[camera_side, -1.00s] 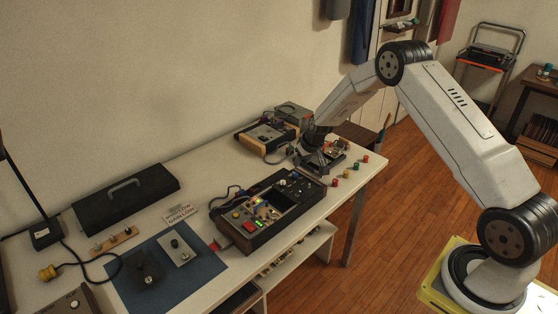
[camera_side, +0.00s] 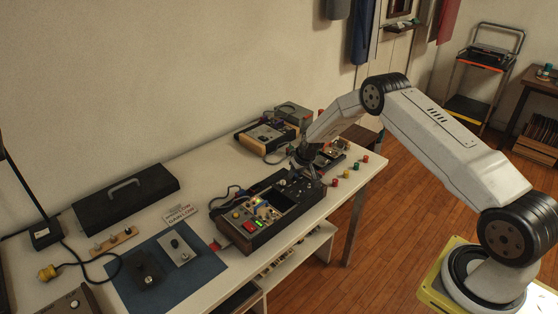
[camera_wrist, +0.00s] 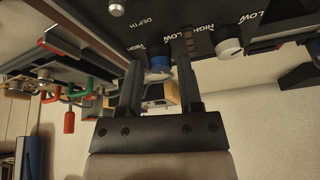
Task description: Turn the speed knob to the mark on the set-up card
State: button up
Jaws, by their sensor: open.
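The dark control box (camera_side: 252,243) stands on the table in the side view. My gripper (camera_side: 303,172) is low over its far right end. A small silver knob (camera_wrist: 117,8) is near a DEPTH label. I cannot read which knob is speed. A white card (camera_side: 180,214) lies left of the box; only parts of its text are legible.
A blue mat (camera_side: 205,270) with small control units lies left of the box. A black case (camera_side: 128,195) stands by the wall. An orange-sided instrument (camera_side: 266,136) stands behind, with coloured pieces (camera_side: 345,174) near the table's right edge. Cables lie at left.

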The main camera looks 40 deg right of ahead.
jog(key=shift+f, duration=0.15)
grip_shut()
